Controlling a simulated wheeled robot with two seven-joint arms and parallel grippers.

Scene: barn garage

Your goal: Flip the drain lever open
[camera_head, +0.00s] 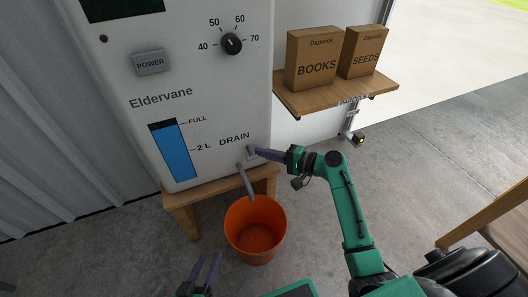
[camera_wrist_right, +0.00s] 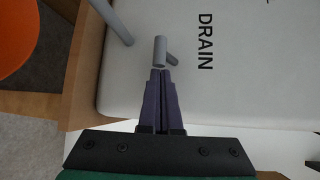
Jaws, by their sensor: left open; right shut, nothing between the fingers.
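The drain lever (camera_head: 250,151) is a small grey handle on the lower right of the white machine's front (camera_head: 210,90), beside the word DRAIN. In the right wrist view the lever (camera_wrist_right: 160,50) shows as a grey bar with a short stem, just beyond my fingertips. My right gripper (camera_head: 257,152) is shut and empty, its tips at the lever; I cannot tell whether they touch it. It also shows in the right wrist view (camera_wrist_right: 160,73). My left gripper (camera_head: 207,258) is open and empty at the bottom of the head view, below the machine.
A grey drain pipe (camera_head: 245,181) points down towards an orange bucket (camera_head: 255,202) on the floor. The machine stands on a wooden stand (camera_head: 185,200). A wooden shelf (camera_head: 335,95) with two boxes (camera_head: 312,60) is at the right. The level gauge (camera_head: 173,152) is mostly blue.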

